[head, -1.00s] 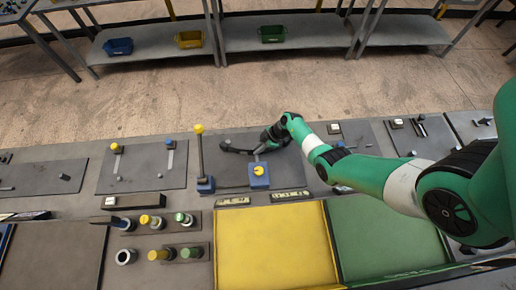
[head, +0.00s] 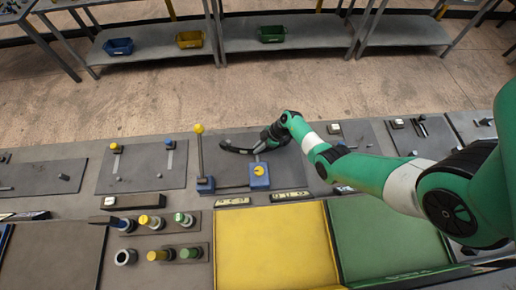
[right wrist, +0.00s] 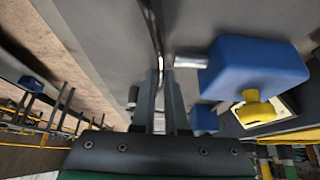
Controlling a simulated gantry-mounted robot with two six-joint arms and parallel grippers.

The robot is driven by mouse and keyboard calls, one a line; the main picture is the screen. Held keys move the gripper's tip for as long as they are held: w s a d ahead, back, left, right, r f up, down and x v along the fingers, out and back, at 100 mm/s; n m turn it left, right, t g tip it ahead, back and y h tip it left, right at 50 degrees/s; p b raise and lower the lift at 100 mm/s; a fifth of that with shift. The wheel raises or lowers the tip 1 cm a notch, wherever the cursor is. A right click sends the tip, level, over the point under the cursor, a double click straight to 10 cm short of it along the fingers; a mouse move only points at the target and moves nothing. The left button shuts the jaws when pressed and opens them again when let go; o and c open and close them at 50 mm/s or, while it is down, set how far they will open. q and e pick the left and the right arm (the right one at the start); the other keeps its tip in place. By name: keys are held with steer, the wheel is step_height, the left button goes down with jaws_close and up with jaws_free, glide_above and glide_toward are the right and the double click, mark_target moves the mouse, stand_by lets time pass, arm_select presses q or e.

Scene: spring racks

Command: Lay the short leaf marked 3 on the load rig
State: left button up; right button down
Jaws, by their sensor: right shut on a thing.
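My right gripper (head: 261,148) is shut on a dark, curved strip, the leaf (head: 236,150). In the right wrist view, the leaf's thin, shiny edge (right wrist: 155,38) runs up from between the fingertips (right wrist: 164,80). Its mark is not readable. The load rig's blue block with a yellow knob (head: 260,178) is just below the gripper in the head view. It also shows right of the fingers in the right wrist view (right wrist: 245,75). A post with a yellow ball (head: 200,150) rises from a second blue block at left. I cannot tell whether the leaf touches the plate. My left gripper is not in view.
Yellow (head: 270,250) and green (head: 380,235) mats lie at the front. Several capped cylinders (head: 160,235) stand in racks at front left. Other grey plates with small fixtures (head: 145,170) lie along the bench. Coloured bins (head: 190,40) sit on the far shelf.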

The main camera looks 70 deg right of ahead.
steer(key=shift+w+d, duration=0.1)
stand_by(0.4)
steer(key=c, duration=1)
jaws_free()
steer(key=shift+d, duration=0.1)
steer(key=o, duration=0.4)
steer(key=shift+f, duration=0.1)
steer(key=shift+o, duration=1.1)
step_height(320, 180, up, 8)
steer(key=p, duration=0.9)
